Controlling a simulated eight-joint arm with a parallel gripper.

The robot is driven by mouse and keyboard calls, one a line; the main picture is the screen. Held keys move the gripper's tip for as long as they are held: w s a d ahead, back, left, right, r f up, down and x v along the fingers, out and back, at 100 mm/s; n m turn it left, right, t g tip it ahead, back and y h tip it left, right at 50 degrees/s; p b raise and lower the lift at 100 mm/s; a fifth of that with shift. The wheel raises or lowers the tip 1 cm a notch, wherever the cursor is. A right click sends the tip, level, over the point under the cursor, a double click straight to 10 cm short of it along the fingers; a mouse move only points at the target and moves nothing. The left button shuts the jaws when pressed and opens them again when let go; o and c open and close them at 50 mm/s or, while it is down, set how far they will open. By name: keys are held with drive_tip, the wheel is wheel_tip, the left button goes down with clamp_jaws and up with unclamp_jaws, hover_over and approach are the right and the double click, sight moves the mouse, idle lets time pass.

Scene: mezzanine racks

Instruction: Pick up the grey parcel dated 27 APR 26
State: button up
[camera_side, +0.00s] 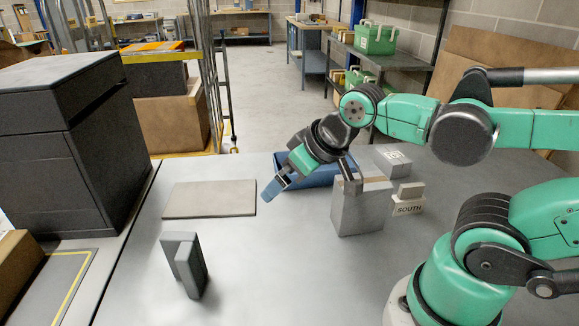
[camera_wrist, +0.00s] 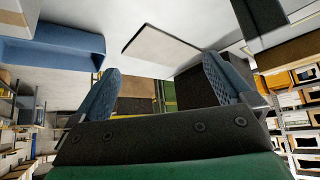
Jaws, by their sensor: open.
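No date of 27 APR 26 can be read in either view, so I cannot tell which grey item is the dated parcel. In the side view a grey box (camera_side: 362,205) stands right of my gripper, and a smaller grey box with unclear lettering (camera_side: 393,159) is behind it. Two dark grey upright slabs (camera_side: 185,264) stand close together at the front left. My gripper (camera_side: 274,188) is open and empty, tilted down left, above the table in front of the blue bin (camera_side: 318,179). Its blue fingers are spread wide in the wrist view (camera_wrist: 160,82).
A flat grey board (camera_side: 210,199) lies left of my gripper; it also shows in the wrist view (camera_wrist: 165,40). A block marked SOUTH (camera_side: 408,207) sits right of the grey box. A dark cabinet (camera_side: 60,150) stands left. The table's front middle is clear.

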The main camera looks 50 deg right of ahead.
wheel_tip(320, 180, up, 4)
drive_tip(key=m+g+y, duration=0.3)
drive_tip(key=m+g, duration=0.1)
drive_tip(key=m, duration=2.2)
hover_over(371, 180)
drive_tip(key=shift+m, duration=0.3)
wheel_tip(371, 180, down, 6)
drive_tip(key=shift+d+r, duration=0.1)
drive_tip(key=shift+r, duration=0.1)
drive_tip(key=shift+f, duration=0.8)
drive_tip(key=shift+x, duration=2.65)
drive_tip(key=shift+f, duration=0.2)
